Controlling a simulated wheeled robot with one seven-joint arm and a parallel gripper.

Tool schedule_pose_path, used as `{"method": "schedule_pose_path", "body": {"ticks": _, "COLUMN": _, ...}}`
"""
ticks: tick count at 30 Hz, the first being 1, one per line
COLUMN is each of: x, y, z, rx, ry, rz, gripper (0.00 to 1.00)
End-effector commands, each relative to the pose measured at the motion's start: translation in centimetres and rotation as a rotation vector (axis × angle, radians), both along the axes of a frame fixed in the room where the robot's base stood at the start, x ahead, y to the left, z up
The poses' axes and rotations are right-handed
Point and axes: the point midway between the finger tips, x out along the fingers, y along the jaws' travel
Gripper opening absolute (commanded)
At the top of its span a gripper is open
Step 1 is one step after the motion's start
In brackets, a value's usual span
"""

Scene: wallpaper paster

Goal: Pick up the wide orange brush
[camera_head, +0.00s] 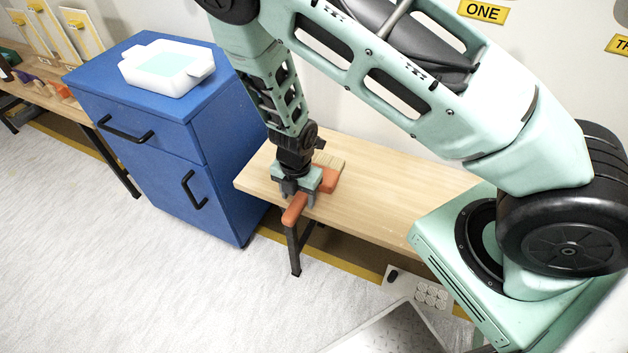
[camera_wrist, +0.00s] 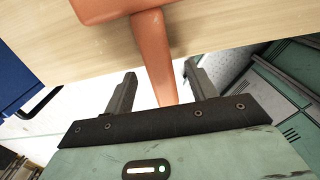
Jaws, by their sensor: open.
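The wide orange brush (camera_head: 329,181) lies on the wooden table, its pale bristles (camera_head: 328,160) toward the wall and its handle (camera_head: 294,210) sticking out past the table's front edge. My gripper (camera_head: 297,196) points down over the handle. In the wrist view, my gripper (camera_wrist: 160,70) is open, with one finger on each side of the orange handle (camera_wrist: 154,55). White gaps show between the handle and both fingers near their bases. Part of the brush is hidden behind my gripper in the head view. The brush head (camera_wrist: 105,8) is cut off at the top of the wrist view.
The wooden table (camera_head: 400,193) is clear to the right of the brush. A blue cabinet (camera_head: 165,160) stands just left of it, with a white tray (camera_head: 167,68) on top. Another bench (camera_head: 40,95) with tools is at the far left. The floor in front is open.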

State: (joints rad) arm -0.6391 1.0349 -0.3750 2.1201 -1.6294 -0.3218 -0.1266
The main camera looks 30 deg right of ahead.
Motion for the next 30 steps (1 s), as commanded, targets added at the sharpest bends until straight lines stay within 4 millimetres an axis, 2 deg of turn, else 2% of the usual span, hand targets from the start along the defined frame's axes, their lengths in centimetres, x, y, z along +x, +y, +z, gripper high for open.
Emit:
{"method": "schedule_pose_path", "body": {"ticks": 1, "x": 0.0, "y": -0.1, "z": -1.1, "rx": -0.001, "ry": 0.001, "rz": -0.001, "gripper": 0.56}}
{"method": "schedule_pose_path", "body": {"ticks": 3, "x": 0.0, "y": -0.1, "z": -1.7, "rx": 0.000, "ry": 0.000, "rz": -0.002, "gripper": 0.56}}
{"method": "schedule_pose_path", "body": {"ticks": 12, "x": 0.0, "y": -0.1, "z": -1.9, "rx": 0.001, "ry": -0.001, "rz": -0.001, "gripper": 0.56}}
{"method": "schedule_pose_path", "body": {"ticks": 17, "x": 0.0, "y": 0.0, "z": -1.9, "rx": 0.001, "ry": -0.001, "rz": -0.001, "gripper": 0.12}}
{"method": "schedule_pose_path", "body": {"ticks": 18, "x": 0.0, "y": 0.0, "z": -1.9, "rx": 0.001, "ry": -0.001, "rz": -0.001, "gripper": 0.08}}
{"method": "schedule_pose_path", "body": {"ticks": 26, "x": 0.0, "y": 0.0, "z": -1.7, "rx": 0.000, "ry": -0.001, "rz": -0.001, "gripper": 0.08}}
{"method": "schedule_pose_path", "body": {"ticks": 30, "x": 0.1, "y": 0.0, "z": -0.2, "rx": 0.001, "ry": -0.003, "rz": -0.001, "gripper": 0.08}}
